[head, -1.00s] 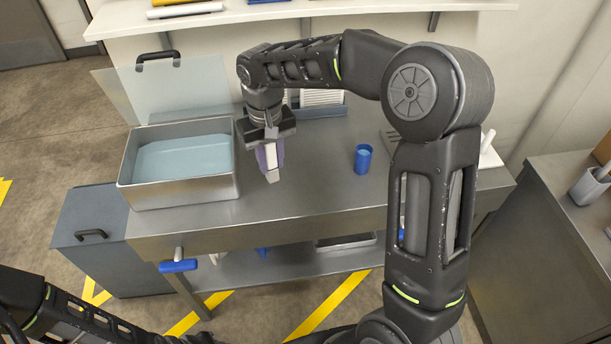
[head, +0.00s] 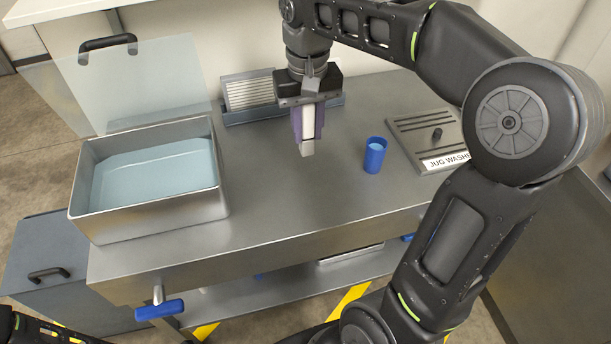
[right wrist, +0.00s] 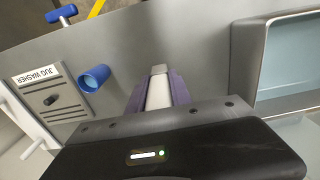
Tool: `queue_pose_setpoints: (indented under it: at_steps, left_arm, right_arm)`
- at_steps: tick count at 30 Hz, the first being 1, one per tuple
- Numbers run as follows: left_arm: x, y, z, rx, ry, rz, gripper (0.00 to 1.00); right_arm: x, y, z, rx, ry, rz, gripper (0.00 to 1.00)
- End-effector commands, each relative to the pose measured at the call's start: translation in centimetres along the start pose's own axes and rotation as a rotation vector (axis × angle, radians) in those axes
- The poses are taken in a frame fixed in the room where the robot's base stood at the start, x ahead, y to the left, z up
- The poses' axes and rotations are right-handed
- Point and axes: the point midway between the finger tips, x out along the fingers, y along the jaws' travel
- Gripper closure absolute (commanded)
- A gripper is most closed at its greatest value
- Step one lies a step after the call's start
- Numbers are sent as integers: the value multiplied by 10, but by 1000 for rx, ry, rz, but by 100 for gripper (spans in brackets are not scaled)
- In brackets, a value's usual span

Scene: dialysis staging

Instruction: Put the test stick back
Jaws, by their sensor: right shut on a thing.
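The test stick, a pale whitish bar (head: 308,128), is in my right gripper (head: 309,116), upright between purple finger pads. In the right wrist view the stick (right wrist: 158,92) shows between the pads of the gripper (right wrist: 159,85). It hangs above the steel bench, apart from everything else. A small blue cup (head: 373,164) with light blue inside stands on the bench to the right of the gripper; it also shows in the right wrist view (right wrist: 92,80). My left gripper is out of view.
A steel basin (head: 150,220) of light blue liquid stands at left, its clear lid (head: 150,85) raised behind. A slotted rack (head: 250,92) stands at the back. A grey panel labelled JUG WASHER (head: 420,135) lies at right. The bench front (head: 300,205) is clear.

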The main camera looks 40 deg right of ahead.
Motion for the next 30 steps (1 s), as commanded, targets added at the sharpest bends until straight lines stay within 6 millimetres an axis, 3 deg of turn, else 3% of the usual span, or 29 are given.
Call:
queue_pose_setpoints:
  at_steps: [10,22,30]
  left_arm:
    - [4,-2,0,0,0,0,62]
    - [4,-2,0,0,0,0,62]
    - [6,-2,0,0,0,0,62]
  right_arm:
    - [55,0,1,-1,-3,1,100]
    - [63,0,0,0,-2,1,100]
    - [96,0,1,1,-3,0,100]
